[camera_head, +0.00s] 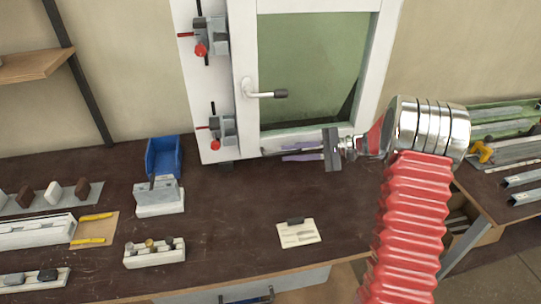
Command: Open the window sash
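The window sash (246,60) is a white frame around a greenish pane (310,62), standing at the back of the bench. It looks closed against the white frame post on its left. Its handle (265,94) sits on the left stile, with a white neck and a dark grip pointing right, roughly level. My gripper (328,150) is in front of the lower part of the sash, below and right of the handle, and apart from it. It is seen from the side, and I cannot tell whether its fingers are open or shut. My arm hides part of the sash's lower right.
Two clamps with red knobs (201,49) (215,146) are fixed to the white post. The bench's middle is mostly clear.

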